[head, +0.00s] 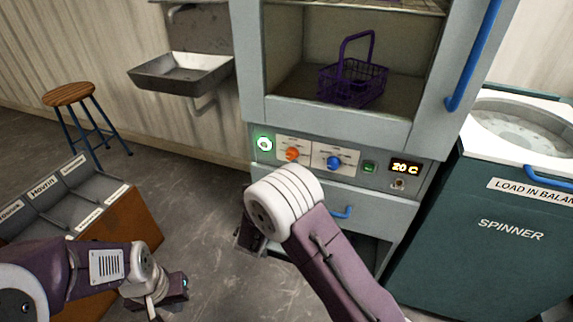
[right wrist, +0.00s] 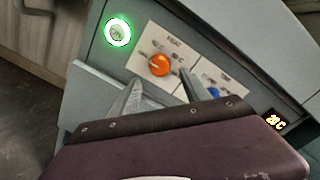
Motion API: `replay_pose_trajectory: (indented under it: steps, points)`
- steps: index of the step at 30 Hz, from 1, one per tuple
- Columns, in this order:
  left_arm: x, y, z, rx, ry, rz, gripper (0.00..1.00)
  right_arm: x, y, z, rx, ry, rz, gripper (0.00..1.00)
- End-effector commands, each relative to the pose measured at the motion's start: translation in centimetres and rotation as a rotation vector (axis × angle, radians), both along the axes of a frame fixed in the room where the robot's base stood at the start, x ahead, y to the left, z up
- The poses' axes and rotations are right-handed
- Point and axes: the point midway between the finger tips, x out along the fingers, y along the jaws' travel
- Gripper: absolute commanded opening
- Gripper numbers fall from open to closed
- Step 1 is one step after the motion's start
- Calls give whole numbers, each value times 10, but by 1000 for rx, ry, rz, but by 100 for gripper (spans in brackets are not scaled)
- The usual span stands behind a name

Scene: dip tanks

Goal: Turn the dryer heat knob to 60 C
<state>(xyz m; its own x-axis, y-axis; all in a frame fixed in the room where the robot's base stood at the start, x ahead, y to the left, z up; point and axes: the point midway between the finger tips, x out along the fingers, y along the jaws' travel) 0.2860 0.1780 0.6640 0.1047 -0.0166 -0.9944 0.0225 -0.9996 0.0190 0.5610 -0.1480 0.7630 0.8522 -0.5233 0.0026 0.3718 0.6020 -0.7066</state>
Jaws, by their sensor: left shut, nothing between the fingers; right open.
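The dryer's panel carries an orange knob (head: 291,154) on a white label plate and a blue knob (head: 334,162) to its right. The display (head: 405,167) reads 20 C. In the right wrist view, my right gripper (right wrist: 162,92) is open and empty, its two fingers pointing toward the orange knob (right wrist: 159,65), apparently short of it. The blue knob (right wrist: 213,92) is partly hidden behind a finger. My left gripper (head: 182,287) is shut and empty at lower left, far from the panel.
A green-lit round button (head: 264,143) is left of the knobs. A purple basket (head: 352,84) sits inside the dryer. A blue-handled drawer (head: 365,207) is below the panel. The spinner (head: 480,235) stands right, a sorting bin (head: 125,220) left.

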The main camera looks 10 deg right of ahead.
Motion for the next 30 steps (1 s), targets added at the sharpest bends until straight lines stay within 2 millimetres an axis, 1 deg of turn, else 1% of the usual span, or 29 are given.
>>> replay_pose_trajectory:
  steps: [1, 3, 7, 11, 17, 18, 20, 21, 24, 30]
  points:
    - [0, 0, -6, 0, 0, 0, 0, 9, -8, -3, 1, -2, -6, 55]
    - [0, 0, -10, 0, 0, 0, 0, 21, -15, -3, 2, -2, -5, 55]
    - [0, 0, -13, 0, 0, 0, 0, 37, -24, -2, 2, -1, -3, 55]
    - [0, 0, -14, 0, 0, 0, 0, 44, -28, -1, 1, 1, -1, 55]
    - [0, 0, -14, 0, 0, 0, 0, 45, -28, 0, 1, 2, -1, 55]
    - [0, 0, -14, 0, 0, 0, 0, 45, -28, -1, 1, 2, -1, 53]
    - [0, 0, -14, 0, 0, 0, 0, 45, -28, 0, 1, 2, -1, 36]
    - [0, 0, -14, 0, 0, 0, 0, 45, -28, -1, 1, 2, -1, 25]
    - [0, 0, -14, 0, 0, 0, 0, 45, -28, -1, 1, 2, -1, 0]
    - [0, 0, -15, 0, 0, 0, 0, 45, -28, -1, 10, -3, -1, 0]
